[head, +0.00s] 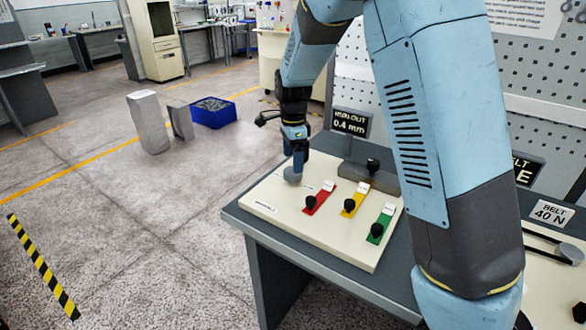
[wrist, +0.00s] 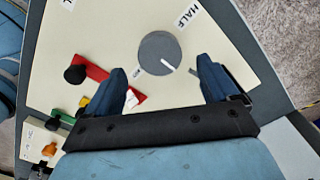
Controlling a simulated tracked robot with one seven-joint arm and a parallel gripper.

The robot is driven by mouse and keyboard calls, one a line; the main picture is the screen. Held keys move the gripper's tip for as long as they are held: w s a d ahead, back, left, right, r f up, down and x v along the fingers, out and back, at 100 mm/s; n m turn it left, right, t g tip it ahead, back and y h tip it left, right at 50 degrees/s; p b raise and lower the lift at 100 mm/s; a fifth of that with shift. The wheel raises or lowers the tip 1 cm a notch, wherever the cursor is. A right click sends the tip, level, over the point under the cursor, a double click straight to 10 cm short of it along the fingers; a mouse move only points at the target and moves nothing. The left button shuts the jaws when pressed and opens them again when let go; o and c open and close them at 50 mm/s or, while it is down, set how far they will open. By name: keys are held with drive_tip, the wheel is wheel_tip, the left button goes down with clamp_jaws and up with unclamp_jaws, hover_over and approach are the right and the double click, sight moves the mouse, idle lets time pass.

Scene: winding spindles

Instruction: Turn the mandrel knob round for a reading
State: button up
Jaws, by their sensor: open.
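The mandrel knob is a round grey disc (wrist: 158,48) with a white pointer line, set on a cream panel (wrist: 60,90). In the wrist view the line points to the lower right. A HALF label (wrist: 187,13) is above right of it and a small label (wrist: 137,71) is at its lower left. In the head view the knob (head: 292,175) is at the panel's left part, partly hidden by my gripper (head: 298,165). My gripper (wrist: 162,78) is open in the wrist view, its fingers to either side below the disc. I cannot tell whether they touch it.
Red (head: 319,198), yellow (head: 354,200) and green (head: 381,223) slides with black knobs stand right of the knob. A run-out display (head: 350,123) reading 0.4 mm stands behind. A blue crate (head: 212,112) is on the floor. The floor at left is mostly clear.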

sight(293, 174)
drive_tip(key=shift+f, duration=2.2)
drive_tip(key=shift+c, duration=0.4)
drive_tip(key=c, duration=1)
